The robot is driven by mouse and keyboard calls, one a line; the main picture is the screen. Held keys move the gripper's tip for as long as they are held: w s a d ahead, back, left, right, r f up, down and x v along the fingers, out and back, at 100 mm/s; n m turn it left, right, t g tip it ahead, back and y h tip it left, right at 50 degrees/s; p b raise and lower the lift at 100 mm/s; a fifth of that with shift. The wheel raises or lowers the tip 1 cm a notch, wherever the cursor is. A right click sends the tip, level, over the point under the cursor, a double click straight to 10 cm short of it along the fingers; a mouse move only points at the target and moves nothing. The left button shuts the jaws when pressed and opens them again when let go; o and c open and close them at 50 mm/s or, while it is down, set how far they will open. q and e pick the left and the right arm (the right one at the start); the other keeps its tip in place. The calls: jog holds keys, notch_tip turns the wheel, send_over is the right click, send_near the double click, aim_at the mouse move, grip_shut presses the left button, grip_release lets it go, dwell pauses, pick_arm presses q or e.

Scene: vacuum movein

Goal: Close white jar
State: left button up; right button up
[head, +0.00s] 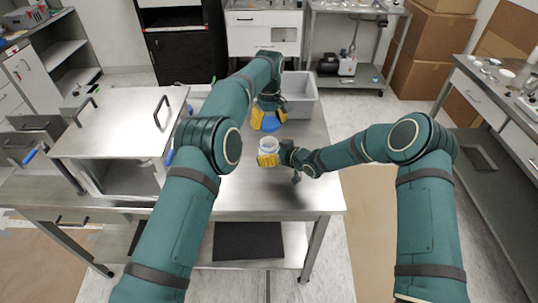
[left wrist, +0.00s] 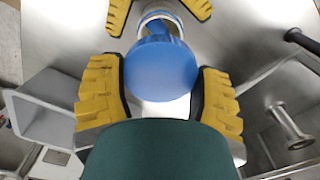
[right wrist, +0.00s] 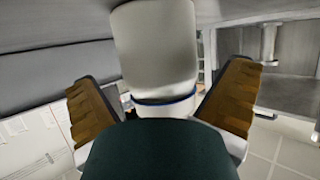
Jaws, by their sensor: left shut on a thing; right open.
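The white jar (head: 268,146) stands out over the steel table, between the fingers of my right gripper (head: 268,160). In the right wrist view the jar (right wrist: 155,45) fills the middle, with a blue band near its end. My right gripper's fingers are open on either side of it. My left gripper (head: 268,118) is shut on a blue lid (head: 270,123), above and behind the jar in the head view. In the left wrist view the lid (left wrist: 160,70) sits between the yellow fingers, and the jar's rim (left wrist: 163,18) shows beyond it, partly hidden.
A grey bin (head: 300,92) stands on the table behind the grippers. A steel box with handles (head: 118,125) takes up the table's left side. The table's front right (head: 290,190) is clear. A side counter (head: 490,90) with small items is at the right.

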jog(key=shift+w+a+f, duration=0.15)
jog(key=shift+w+a, duration=0.1)
jog(key=shift+a, duration=0.05)
jog(key=c, duration=1.3)
pick_arm(q)
send_over(269, 139)
jog(key=s, duration=0.3)
jog(key=shift+w+f, duration=0.15)
jog(key=shift+f, duration=2.3)
jog(key=shift+f, duration=0.9)
jog(key=shift+f, duration=0.55)
pick_arm(e)
grip_shut()
pick_arm(q)
jog(key=m, duration=0.6)
jog(key=shift+m, duration=0.3)
